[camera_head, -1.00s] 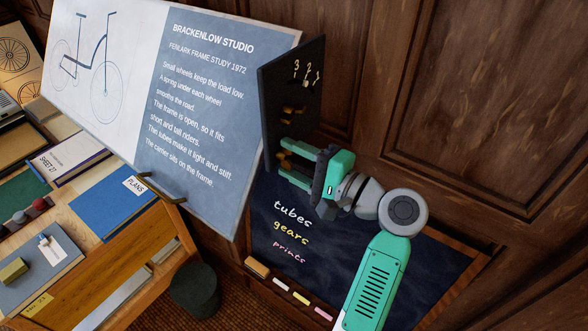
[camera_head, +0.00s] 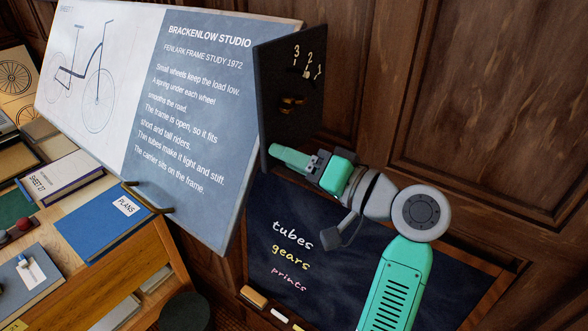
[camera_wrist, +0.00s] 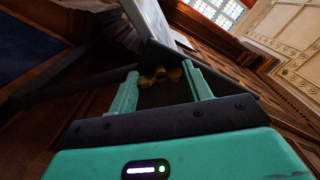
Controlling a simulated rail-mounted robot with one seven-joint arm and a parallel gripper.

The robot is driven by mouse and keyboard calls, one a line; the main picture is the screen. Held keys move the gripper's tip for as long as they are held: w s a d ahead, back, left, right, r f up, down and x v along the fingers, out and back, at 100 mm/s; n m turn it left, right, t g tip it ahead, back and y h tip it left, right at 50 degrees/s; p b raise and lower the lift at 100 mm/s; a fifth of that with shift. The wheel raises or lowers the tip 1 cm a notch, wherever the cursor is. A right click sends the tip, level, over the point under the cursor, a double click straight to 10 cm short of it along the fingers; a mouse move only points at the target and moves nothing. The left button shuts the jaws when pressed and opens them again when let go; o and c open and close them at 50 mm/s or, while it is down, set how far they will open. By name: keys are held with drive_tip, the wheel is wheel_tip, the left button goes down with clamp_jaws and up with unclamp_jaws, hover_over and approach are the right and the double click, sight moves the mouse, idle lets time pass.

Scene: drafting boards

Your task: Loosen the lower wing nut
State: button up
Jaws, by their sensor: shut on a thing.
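A dark upright panel (camera_head: 280,60) stands at the right edge of the tilted drawing board. One brass wing nut (camera_head: 290,104) shows on it below the numbers. The lower wing nut is hidden behind my gripper (camera_head: 277,154) in the head view. In the wrist view a brass wing nut (camera_wrist: 161,74) sits between the two green fingertips of my gripper (camera_wrist: 161,78). I take it for the lower one; my gripper is shut on it. The fingers overlap in the head view, so only the near one shows clearly.
The lettered drawing board (camera_head: 205,120) lies left of my gripper. A chalkboard (camera_head: 350,265) with chalk on its ledge is below the arm. A wooden desk (camera_head: 150,265) with books stands at the lower left. Wood panelling (camera_head: 470,90) is behind.

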drive_tip(key=shift+n+b, duration=0.4)
drive_tip(key=shift+n, duration=0.2)
drive_tip(key=o, duration=1)
drive_tip(key=v, duration=0.8)
